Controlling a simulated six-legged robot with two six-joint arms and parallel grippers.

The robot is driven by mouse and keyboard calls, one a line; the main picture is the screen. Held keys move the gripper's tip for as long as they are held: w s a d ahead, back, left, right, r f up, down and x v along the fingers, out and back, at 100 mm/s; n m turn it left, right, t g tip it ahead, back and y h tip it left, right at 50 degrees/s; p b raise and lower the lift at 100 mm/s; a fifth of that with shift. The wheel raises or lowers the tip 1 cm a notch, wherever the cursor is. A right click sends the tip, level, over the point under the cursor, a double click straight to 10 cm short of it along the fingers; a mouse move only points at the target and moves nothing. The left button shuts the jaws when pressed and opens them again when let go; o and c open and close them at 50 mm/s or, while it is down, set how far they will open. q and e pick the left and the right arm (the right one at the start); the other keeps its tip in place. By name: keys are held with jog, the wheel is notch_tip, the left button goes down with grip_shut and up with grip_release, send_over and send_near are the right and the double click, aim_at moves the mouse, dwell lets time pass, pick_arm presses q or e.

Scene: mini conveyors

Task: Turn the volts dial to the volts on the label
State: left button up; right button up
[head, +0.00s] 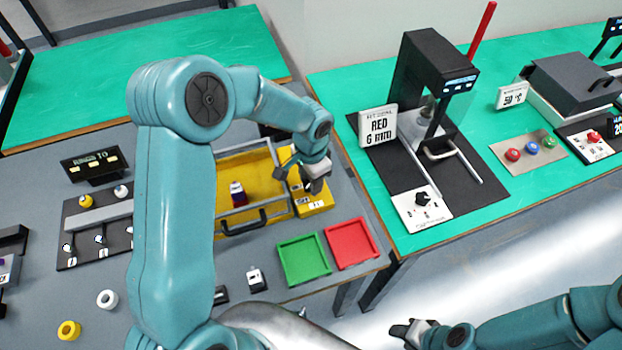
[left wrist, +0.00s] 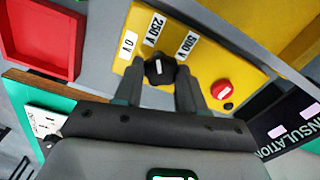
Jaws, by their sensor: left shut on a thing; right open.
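The black volts dial (left wrist: 160,69) is on a yellow panel (left wrist: 206,65) in the left wrist view. White labels around it read 0 V (left wrist: 129,43), 250 V (left wrist: 155,29) and 500 V (left wrist: 187,46). The dial has a pale mark, which seems to face the 250 V side. My left gripper (left wrist: 166,77) is shut on the dial, one finger each side. In the head view my left gripper (head: 314,184) is over the yellow unit (head: 318,205) and hides the dial. My right gripper (head: 403,331) is open and empty at the lower right. I cannot read a target volts label.
A red button (left wrist: 222,89) is close right of the gripper, beside a black INSULATION sign (left wrist: 292,128). A yellow tray (head: 262,154) with a handle adjoins the unit. Green (head: 301,260) and red (head: 350,244) trays lie in front. A press (head: 430,65) stands right.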

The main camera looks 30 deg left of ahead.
pick_arm(q)
jog(key=shift+a+r+m, duration=0.1)
jog(key=shift+r+m, duration=0.05)
jog(key=shift+m, duration=0.15)
jog(key=o, duration=1.1)
jog(key=shift+s, duration=0.15)
jog(key=shift+w+r, duration=0.1)
jog(key=shift+w, duration=0.1)
notch_tip(320, 180, up, 16)
jog(key=shift+s+r+b, duration=0.1)
jog(key=shift+s+b, duration=0.05)
jog(key=shift+b, duration=0.3)
